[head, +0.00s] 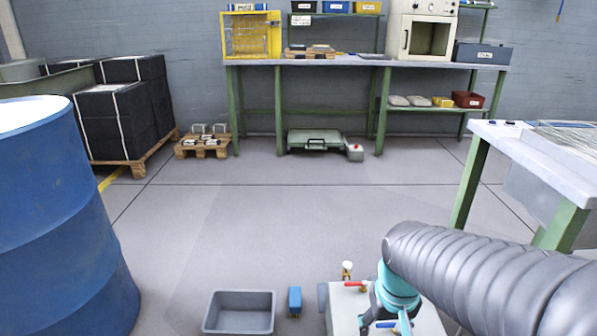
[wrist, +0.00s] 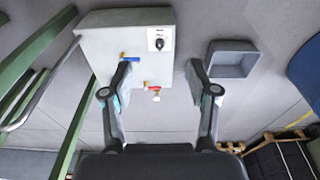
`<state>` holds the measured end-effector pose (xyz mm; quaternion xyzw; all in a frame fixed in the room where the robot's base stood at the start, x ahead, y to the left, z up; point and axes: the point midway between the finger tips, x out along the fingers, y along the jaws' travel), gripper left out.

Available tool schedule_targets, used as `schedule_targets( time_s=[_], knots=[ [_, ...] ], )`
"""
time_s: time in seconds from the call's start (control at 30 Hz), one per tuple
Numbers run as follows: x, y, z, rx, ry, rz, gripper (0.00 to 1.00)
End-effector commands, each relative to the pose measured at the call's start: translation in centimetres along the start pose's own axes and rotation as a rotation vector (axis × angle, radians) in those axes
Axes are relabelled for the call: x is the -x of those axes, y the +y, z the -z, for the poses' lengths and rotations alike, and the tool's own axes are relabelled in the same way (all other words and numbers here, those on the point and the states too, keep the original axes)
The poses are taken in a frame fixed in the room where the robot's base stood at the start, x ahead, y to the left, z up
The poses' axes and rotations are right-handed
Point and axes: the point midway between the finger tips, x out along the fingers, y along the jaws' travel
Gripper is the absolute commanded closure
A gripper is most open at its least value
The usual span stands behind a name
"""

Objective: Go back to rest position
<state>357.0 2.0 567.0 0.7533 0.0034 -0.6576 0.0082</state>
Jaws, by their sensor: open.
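My gripper (wrist: 160,75) is open, with its two fingers spread wide and nothing between them in the wrist view. In the head view my gripper (head: 385,318) is at the bottom right, in front of or over the same white box (head: 345,312); my grey hose-covered arm hides part of the box. Whether a finger touches the box cannot be told.
A grey bin (head: 239,313) and a small blue object (head: 295,301) are left of the box. A blue drum (head: 60,215) stands at left. A green-legged table (head: 540,165) is at right, a long workbench (head: 340,60) at the back. The middle floor is clear.

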Motion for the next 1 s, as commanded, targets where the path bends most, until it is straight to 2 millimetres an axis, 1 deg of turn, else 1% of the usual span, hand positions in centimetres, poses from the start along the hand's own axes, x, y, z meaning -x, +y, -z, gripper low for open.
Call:
schedule_targets(
  time_s=[0.03,0.2,0.4,0.5,0.6,0.67,1.0],
  knots=[
    [1.6,0.0,-0.6,0.000,0.035,0.001,0.41],
    [5.4,0.1,-2.6,-0.005,0.140,0.004,0.41],
    [9.3,0.2,-4.1,-0.013,0.271,0.004,0.41],
    [10.8,0.2,-4.4,-0.015,0.320,0.003,0.41],
    [11.7,0.2,-4.5,-0.017,0.349,0.003,0.41],
    [12.0,0.2,-4.6,-0.017,0.357,0.003,0.41],
    [12.0,0.2,-4.6,-0.017,0.358,0.003,0.41]
  ],
)
